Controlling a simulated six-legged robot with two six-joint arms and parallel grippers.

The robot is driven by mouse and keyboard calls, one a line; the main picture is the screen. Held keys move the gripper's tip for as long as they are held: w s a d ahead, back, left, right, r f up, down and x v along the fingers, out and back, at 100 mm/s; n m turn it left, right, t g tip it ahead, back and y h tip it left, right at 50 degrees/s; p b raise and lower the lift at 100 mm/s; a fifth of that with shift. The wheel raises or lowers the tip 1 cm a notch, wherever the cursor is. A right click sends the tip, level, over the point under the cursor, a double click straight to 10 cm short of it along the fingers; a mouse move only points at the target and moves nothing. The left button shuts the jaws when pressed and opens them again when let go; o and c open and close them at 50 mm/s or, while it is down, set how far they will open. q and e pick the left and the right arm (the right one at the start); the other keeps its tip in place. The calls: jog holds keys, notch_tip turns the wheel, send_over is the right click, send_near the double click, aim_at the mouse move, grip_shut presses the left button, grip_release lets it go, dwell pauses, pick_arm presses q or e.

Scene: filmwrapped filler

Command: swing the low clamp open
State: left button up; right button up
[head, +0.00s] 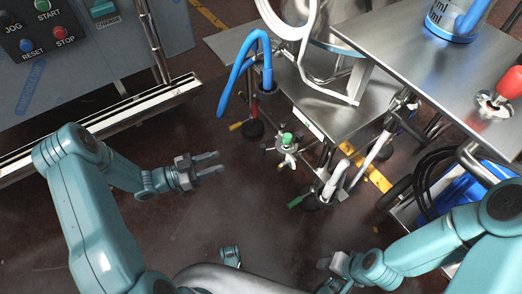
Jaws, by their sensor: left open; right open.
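My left gripper (215,163) is open and empty, its two fingers pointing right over the dark floor. My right gripper (325,264) is at the bottom centre, partly in view; its fingers are hard to make out and nothing shows in it. A silver fitting with a green knob (287,139) stands low beside the steel table's edge, right of my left gripper and apart from it. Below it, a green-tipped handle (299,200) sticks out left near a white pipe elbow (333,184). I cannot tell which of these is the low clamp.
A blue hose (236,75) loops down from a steel table (335,100). A higher steel table (425,50) carries a red-handled clamp (505,88). A control panel (45,35) with buttons and a metal rail (120,118) are at left. Black cables (435,170) hang at right. Floor between my grippers is mostly clear.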

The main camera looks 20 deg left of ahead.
aim_at(263, 146)
pick_arm(q)
jog(key=shift+b+x, duration=1.7)
jog(key=shift+x, duration=6.4)
grip_shut()
